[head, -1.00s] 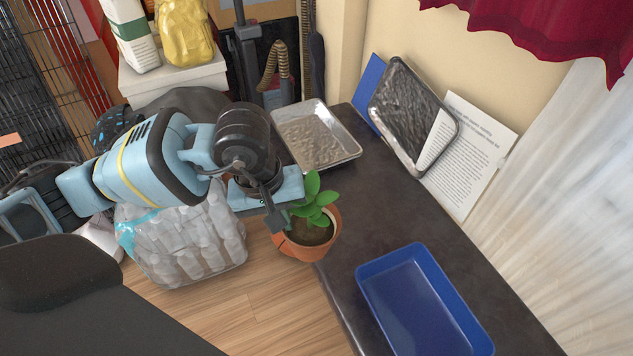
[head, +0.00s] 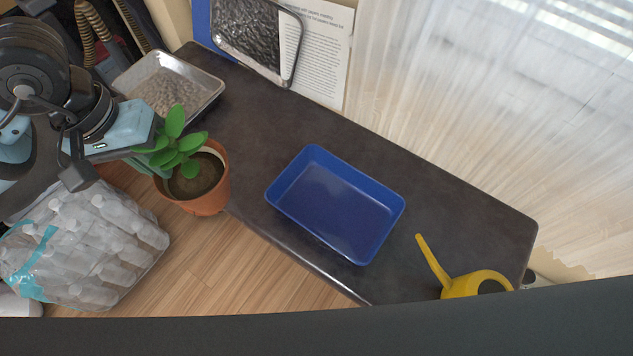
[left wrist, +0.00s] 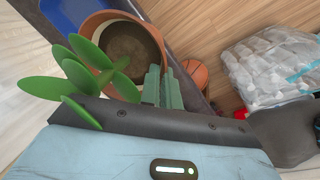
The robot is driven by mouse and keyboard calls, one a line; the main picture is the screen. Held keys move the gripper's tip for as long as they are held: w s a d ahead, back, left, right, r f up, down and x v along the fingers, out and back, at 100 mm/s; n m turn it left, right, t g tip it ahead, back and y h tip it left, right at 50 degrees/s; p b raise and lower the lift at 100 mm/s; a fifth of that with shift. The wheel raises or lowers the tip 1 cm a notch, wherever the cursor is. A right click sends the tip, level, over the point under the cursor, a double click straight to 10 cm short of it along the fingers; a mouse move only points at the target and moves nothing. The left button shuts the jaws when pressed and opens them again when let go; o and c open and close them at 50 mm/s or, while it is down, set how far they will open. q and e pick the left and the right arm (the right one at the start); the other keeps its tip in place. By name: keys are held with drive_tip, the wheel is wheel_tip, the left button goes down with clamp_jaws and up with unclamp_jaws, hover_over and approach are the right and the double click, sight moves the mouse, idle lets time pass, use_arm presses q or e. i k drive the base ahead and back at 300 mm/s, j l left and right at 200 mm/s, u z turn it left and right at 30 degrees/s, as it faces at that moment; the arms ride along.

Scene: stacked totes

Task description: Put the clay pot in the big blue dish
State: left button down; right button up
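The clay pot (head: 207,203) is terracotta, with dark soil and a green leafy plant. It is upright at the near-left edge of the dark table, overlapping the floor in the head view. My left gripper (head: 118,165) reaches it from the left. In the left wrist view, the green fingers (left wrist: 162,88) are close together at the rim of the pot (left wrist: 97,27), shut on its wall; leaves hide part of it. The big blue dish (head: 335,205) is empty on the table, right of the pot. My right gripper is not in view.
A metal tray of gravel (head: 172,85) stands on the table behind the pot. A yellow watering can (head: 465,284) is at the right end. A foil tray (head: 257,38) and a printed sheet (head: 322,50) lean at the back. Wrapped bottles (head: 95,245) stand on the floor.

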sight(334, 210)
drive_tip(key=k+l, duration=0.15)
drive_tip(key=l, duration=0.15)
drive_tip(key=k+l, duration=0.1)
drive_tip(key=l, duration=0.2)
drive_tip(key=k+l, duration=0.15)
drive_tip(key=l, duration=0.15)
drive_tip(key=k+l, duration=0.1)
drive_tip(key=l, duration=0.25)
